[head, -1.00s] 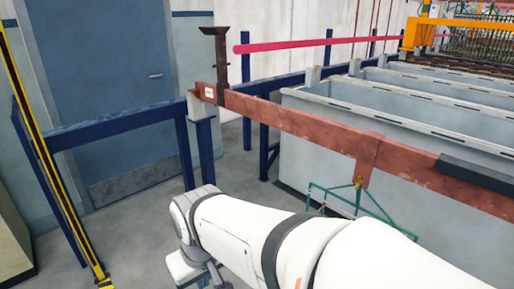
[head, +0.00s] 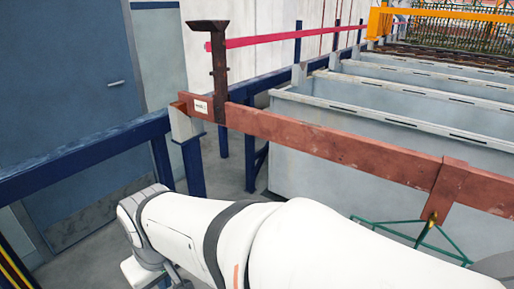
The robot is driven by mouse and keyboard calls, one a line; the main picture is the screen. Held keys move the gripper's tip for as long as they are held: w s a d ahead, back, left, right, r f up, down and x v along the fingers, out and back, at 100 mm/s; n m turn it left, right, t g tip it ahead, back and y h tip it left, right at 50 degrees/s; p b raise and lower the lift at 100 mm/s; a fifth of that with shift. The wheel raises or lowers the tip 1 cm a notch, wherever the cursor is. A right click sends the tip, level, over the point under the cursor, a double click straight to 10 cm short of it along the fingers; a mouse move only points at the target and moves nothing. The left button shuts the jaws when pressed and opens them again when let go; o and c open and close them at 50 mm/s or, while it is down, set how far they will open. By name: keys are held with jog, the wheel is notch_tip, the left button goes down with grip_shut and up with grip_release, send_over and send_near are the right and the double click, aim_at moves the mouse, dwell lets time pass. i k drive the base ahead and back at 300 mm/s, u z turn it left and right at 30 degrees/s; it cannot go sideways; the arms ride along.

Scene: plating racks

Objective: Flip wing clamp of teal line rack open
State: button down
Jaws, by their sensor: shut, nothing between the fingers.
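A teal-green wire rack (head: 421,236) hangs below the red-brown flat bar at lower right. Only its upper wires show; the rest is hidden behind my white arm or cut off by the frame edge. A small brass-yellow clamp (head: 432,217) sits at the rack's top, under the bar's hanger piece (head: 447,190). It is too small to tell whether its wing is open or shut. My arm crosses the bottom of the head view and its wrist runs out of the frame at lower left. My gripper is not in view.
The red-brown bar (head: 330,145) runs across in front of grey tanks (head: 330,165). A dark upright hook (head: 220,75) stands at its left end. Blue rails and posts (head: 90,155) stand at left, before a blue door (head: 60,90). A pink bar (head: 270,40) lies behind.

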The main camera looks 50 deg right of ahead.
aim_at(432, 220)
jog(key=u, duration=0.05)
jog(key=i, duration=1.9)
jog(key=z, duration=4.1)
jog(key=i, duration=1)
jog(key=z, duration=0.1)
